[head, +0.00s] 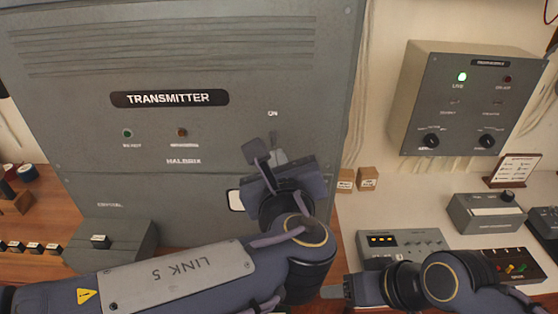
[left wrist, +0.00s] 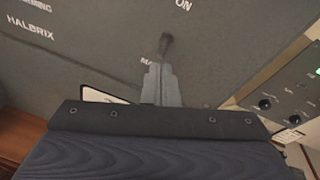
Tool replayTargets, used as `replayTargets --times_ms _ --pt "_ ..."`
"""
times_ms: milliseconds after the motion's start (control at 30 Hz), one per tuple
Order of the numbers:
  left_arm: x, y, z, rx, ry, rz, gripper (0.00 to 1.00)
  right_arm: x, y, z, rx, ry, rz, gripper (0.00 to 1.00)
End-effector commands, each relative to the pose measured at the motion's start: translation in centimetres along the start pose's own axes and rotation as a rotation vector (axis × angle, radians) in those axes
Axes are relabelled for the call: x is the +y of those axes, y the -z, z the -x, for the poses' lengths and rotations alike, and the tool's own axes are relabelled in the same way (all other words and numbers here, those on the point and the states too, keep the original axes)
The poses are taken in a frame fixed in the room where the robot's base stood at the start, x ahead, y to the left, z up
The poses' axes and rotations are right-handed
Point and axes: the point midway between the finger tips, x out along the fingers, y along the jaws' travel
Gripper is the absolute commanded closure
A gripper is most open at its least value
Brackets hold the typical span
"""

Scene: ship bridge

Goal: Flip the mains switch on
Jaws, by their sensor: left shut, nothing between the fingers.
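The mains switch (left wrist: 165,43) is a small dark lever on the grey transmitter cabinet (head: 70,100). In the left wrist view it stands below the "ON" label, beside a label starting "MA" that my fingers partly cover. I cannot tell for sure which way the lever is set. In the head view my left gripper hides most of that spot. My left gripper (head: 277,150) is shut and empty, and its fingertips (left wrist: 161,70) are just below the lever; whether they touch is unclear. My right gripper (head: 335,291) is low in the head view, away from the cabinet, its jaws unclear.
A wall box (head: 405,110) with a lit green lamp and two knobs is at the right. Small consoles (head: 480,212) stand on the white desk below it. Two small boxes (head: 367,178) sit beside the cabinet. A grey pedestal (head: 125,240) projects at lower left.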

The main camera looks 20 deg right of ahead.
Motion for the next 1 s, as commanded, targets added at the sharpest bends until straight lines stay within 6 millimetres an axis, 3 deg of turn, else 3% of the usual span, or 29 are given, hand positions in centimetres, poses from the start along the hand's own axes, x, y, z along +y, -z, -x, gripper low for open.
replayTargets --times_ms 1000 --pt "-0.3 -1.1 0.5 -0.002 0.0 0.002 1.0 -0.1 0.1 0.2 0.0 0.0 0.0 0.41"
